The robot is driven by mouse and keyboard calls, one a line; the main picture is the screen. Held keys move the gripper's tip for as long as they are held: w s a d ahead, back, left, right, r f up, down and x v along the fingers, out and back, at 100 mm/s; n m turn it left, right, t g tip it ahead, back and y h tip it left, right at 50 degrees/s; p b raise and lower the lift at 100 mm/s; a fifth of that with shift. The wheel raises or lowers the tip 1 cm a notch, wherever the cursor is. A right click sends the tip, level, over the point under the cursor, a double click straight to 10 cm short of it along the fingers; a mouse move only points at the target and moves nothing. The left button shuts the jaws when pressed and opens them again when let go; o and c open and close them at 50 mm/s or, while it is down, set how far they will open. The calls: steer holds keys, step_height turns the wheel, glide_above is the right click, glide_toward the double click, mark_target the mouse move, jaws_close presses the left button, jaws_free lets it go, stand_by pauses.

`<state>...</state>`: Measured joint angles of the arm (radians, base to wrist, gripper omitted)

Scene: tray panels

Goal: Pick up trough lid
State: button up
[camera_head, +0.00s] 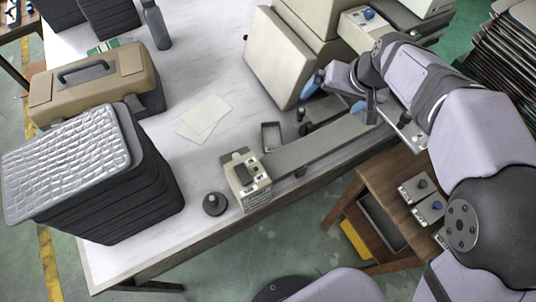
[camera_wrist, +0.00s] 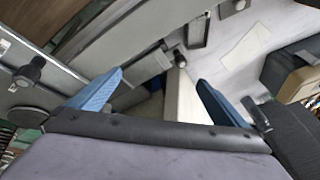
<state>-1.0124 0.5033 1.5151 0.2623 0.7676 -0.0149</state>
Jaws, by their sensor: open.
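A long, flat grey trough-like strip (camera_head: 330,140) runs across the table from the small beige box to the right; it also shows in the wrist view (camera_wrist: 140,35). A metal plate with a dark upright knob (camera_head: 405,119) is at its right end, partly behind my arm; the knob also shows in the wrist view (camera_wrist: 30,73). I cannot tell which of these is the trough lid. My gripper (camera_head: 335,97) is beside the strip's right part, near the large beige machine. In the wrist view its blue fingertips (camera_wrist: 160,90) are wide apart, with nothing held.
The large beige machine (camera_head: 285,60) stands close behind my gripper. The small beige box (camera_head: 246,181) and a dark round knob (camera_head: 214,203) are near the front edge. Stacked dark trays (camera_head: 155,185) and a tan case (camera_head: 125,68) fill the left. A wooden stool (camera_head: 375,185) stands below right.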

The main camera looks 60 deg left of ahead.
steer(key=s+a+n, duration=0.2)
steer(key=s+a, duration=0.5)
steer(key=n+h+b, duration=0.3)
steer(key=n+b, duration=0.1)
glide_above(236, 156)
steer(key=f, duration=1.2)
steer(key=shift+s+d+f, duration=0.3)
steer(key=shift+d+f, duration=0.25)
steer(key=shift+d, duration=0.05)
steer(key=shift+f, duration=0.2)
steer(key=shift+w+a+f+p, duration=0.15)
steer(key=shift+f+p, duration=0.3)
steer(key=shift+f, duration=0.65)
steer(key=shift+w+a+f+p, duration=0.15)
steer(key=shift+f+p, duration=0.25)
steer(key=shift+f, duration=0.7)
steer(key=shift+a+f+p, duration=0.25)
steer(key=shift+f+p, duration=0.2)
steer(key=shift+f, duration=0.65)
steer(key=c, duration=1.1)
